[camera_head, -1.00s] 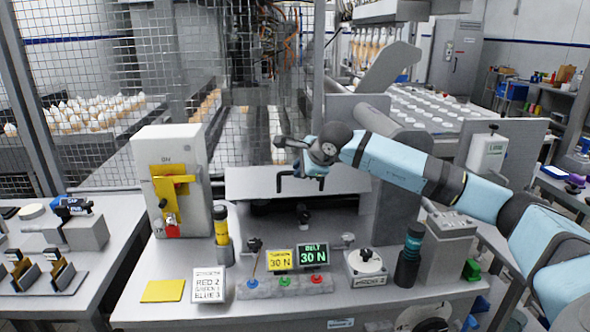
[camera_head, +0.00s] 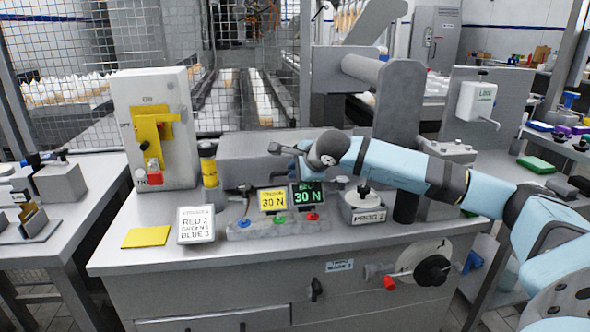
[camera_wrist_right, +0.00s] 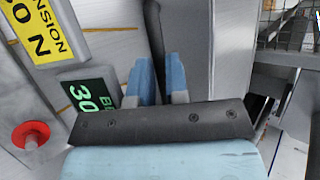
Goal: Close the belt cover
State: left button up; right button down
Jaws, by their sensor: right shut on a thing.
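The belt cover (camera_head: 255,152) is a grey panel at the back of the bench, behind the displays, in the head view. It sits low, with no dark gap showing beneath it. My right gripper (camera_head: 301,168) is at the front right of the cover, just behind the green BELT display. In the right wrist view its two blue fingers (camera_wrist_right: 158,78) are close together around a dark grip, which looks like the cover's handle. My left gripper is not in view.
The yellow TENSION display (camera_head: 272,199) and the green BELT display (camera_head: 308,194) stand close in front of my gripper. A switch box (camera_head: 180,100) with a yellow latch is at left, a round dial (camera_head: 366,205) at right.

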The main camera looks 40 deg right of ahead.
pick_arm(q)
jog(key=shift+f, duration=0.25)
pick_arm(e)
jog(key=shift+a+f, duration=0.1)
jog(key=shift+f, duration=0.1)
jog(key=c, duration=1.1)
grip_release()
jog(key=shift+s+r, duration=0.1)
jog(key=shift+r, duration=0.05)
